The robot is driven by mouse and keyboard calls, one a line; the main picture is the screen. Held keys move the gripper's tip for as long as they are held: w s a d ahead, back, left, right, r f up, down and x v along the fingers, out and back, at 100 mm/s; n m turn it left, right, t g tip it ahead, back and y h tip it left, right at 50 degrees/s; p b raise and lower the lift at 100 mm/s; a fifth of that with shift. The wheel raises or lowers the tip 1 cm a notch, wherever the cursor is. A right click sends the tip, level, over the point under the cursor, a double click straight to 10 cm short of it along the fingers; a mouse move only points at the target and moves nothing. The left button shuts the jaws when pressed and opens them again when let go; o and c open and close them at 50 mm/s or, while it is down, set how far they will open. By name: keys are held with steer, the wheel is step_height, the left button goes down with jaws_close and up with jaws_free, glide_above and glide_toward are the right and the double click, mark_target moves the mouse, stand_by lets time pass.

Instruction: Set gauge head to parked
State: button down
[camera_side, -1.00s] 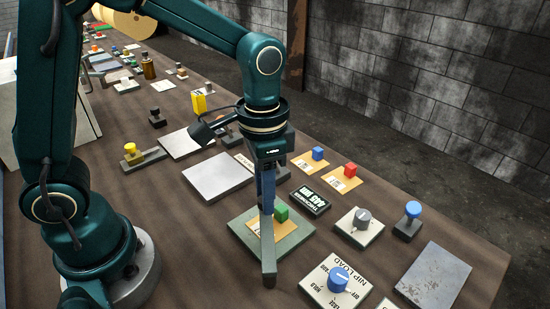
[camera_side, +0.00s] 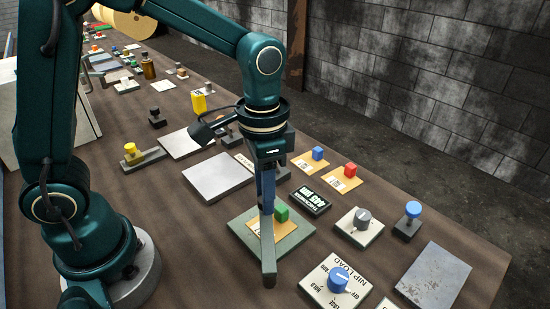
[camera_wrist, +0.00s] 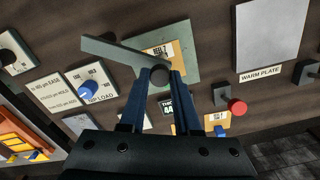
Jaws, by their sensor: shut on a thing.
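The gauge head is a flat grey arm (camera_side: 268,258) with a dark round knob (camera_wrist: 159,75). My gripper (camera_wrist: 159,80) is shut on the knob; it also shows in the side view (camera_side: 267,210), where its fingers hide the knob. The arm reaches over a green-grey plate (camera_side: 240,240) and past its near edge, and covers part of a tan reel label (camera_wrist: 174,50). A green cube (camera_side: 282,213) sits on that label, just right of my fingers. In the wrist view the arm points to the upper left (camera_wrist: 110,49).
A black thickness display (camera_side: 310,200) lies right of the plate. The nip load panel (camera_side: 316,285) with its blue knob (camera_side: 339,279) is near the arm's free end. Red (camera_side: 350,170) and blue (camera_side: 317,153) cubes stand on tan labels behind. A bare grey plate (camera_side: 216,178) lies left.

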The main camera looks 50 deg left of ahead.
steer(key=shift+r, duration=0.1)
stand_by(0.6)
steer(key=s+n, duration=1.2)
steer(key=n, duration=0.4)
steer(key=shift+d, duration=0.4)
stand_by(0.4)
steer(key=c, duration=0.6)
jaws_free()
steer(key=shift+r, duration=2.5)
